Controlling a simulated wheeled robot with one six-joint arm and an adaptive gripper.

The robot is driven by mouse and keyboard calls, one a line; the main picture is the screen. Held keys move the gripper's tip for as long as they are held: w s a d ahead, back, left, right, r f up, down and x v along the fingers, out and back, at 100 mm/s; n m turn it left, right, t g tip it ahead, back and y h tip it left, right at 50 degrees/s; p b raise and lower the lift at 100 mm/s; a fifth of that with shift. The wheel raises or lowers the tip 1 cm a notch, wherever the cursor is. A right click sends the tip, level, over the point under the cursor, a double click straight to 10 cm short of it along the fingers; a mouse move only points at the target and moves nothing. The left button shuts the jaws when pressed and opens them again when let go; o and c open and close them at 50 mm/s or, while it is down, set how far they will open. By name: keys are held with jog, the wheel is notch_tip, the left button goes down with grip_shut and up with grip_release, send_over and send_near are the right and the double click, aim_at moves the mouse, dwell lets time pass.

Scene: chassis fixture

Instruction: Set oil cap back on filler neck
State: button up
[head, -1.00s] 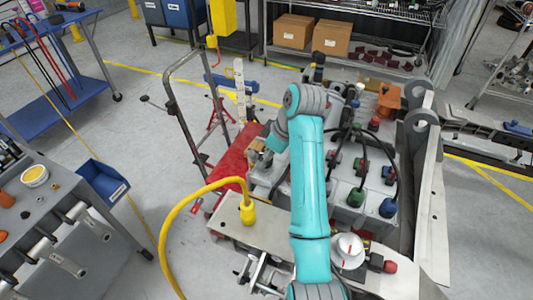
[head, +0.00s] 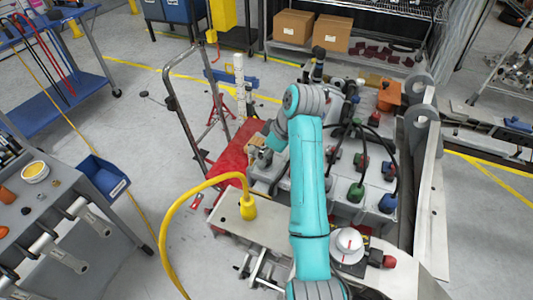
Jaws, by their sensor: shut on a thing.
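My teal arm reaches over the chassis fixture (head: 283,236) and bends at its elbow. Its wrist turns down to the left, and my gripper (head: 259,152) shows small and partly hidden at the left edge of the engine block. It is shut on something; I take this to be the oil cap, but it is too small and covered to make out. I cannot pick out the filler neck for certain. The grey engine block (head: 345,198) carries green, blue and red caps and black hoses, and my arm covers part of it.
A yellow hose (head: 168,225) arches to a fitting on the front beam, left of my arm. A white round part (head: 348,243) stands right of my arm. A blue bin (head: 103,178) hangs from the left cart.

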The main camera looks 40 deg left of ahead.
jog(key=shift+f, duration=0.3)
jog(key=o, duration=1)
